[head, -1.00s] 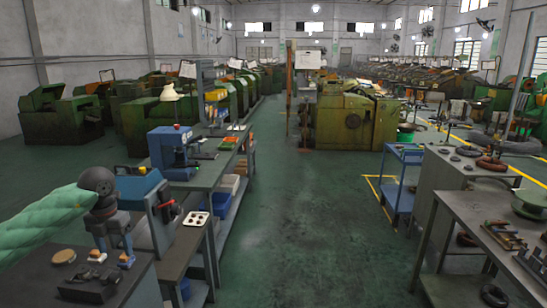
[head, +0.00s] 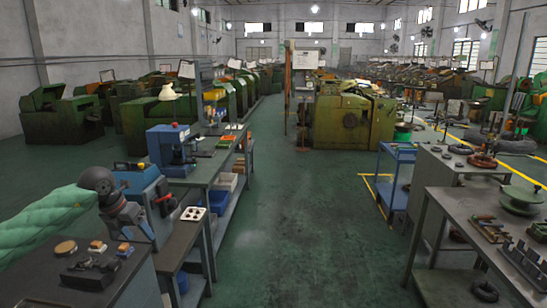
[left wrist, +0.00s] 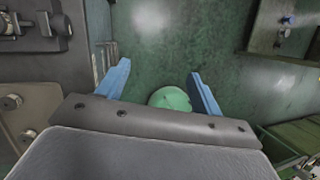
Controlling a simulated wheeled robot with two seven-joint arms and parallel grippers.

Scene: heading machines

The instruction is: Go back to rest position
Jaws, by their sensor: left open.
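My left gripper (head: 138,220) shows at lower left in the head view, at the end of my arm, beyond the corner of a dark bench (head: 38,285). It is tilted down to the right; its fingertips are hard to make out there. In the left wrist view, the two blue fingers of the left gripper (left wrist: 159,70) stand wide apart with nothing held. A pale green rounded thing (left wrist: 170,98) shows below, between the fingers, partly hidden by the palm; I cannot tell what it is. My right gripper is not in view.
Small orange-and-blue blocks (head: 97,247) and a dark fixture (head: 90,268) lie on the near bench. A blue machine (head: 170,150) stands on a longer bench. A workbench (head: 440,222) with parts is at right. The green floor aisle (head: 300,240) is clear.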

